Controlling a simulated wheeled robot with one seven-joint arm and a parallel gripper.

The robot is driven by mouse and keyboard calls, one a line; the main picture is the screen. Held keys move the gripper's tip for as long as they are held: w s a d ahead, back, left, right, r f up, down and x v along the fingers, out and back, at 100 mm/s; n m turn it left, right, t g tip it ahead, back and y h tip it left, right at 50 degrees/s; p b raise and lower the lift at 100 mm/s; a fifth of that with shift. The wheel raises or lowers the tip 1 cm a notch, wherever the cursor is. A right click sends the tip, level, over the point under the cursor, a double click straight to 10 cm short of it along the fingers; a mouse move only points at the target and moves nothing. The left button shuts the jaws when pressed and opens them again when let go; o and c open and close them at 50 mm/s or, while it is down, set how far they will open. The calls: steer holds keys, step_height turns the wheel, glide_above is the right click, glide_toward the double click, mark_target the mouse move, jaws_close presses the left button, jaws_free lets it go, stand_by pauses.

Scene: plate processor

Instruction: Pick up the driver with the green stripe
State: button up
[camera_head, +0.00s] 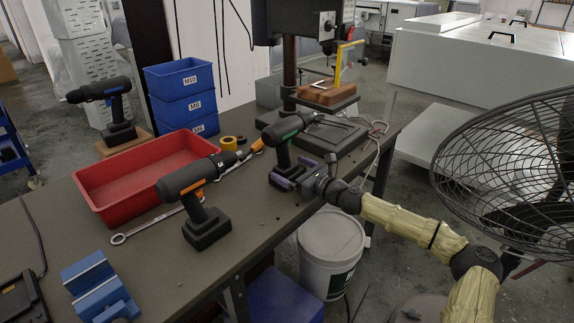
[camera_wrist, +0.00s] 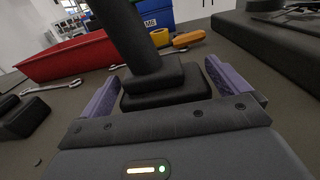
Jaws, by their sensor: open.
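The driver with the green stripe (camera_head: 284,134) is dark and stands upright on its battery base on the table in the head view, right of the red tray. My gripper (camera_head: 294,173) is at this base. Its purple fingers (camera_wrist: 166,84) are open, one on each side of the base.
A driver with an orange stripe (camera_head: 196,190) stands in front left; one with a blue stripe (camera_head: 106,95) stands farther back. A red tray (camera_head: 97,196), a wrench (camera_head: 147,227), yellow tape (camera_head: 229,143) and blue bins (camera_head: 181,78) lie left. A drill press base (camera_head: 335,140) stands behind right.

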steer(key=shift+x, duration=1.05)
steer(key=c, duration=1.6)
steer(key=shift+r, duration=0.15)
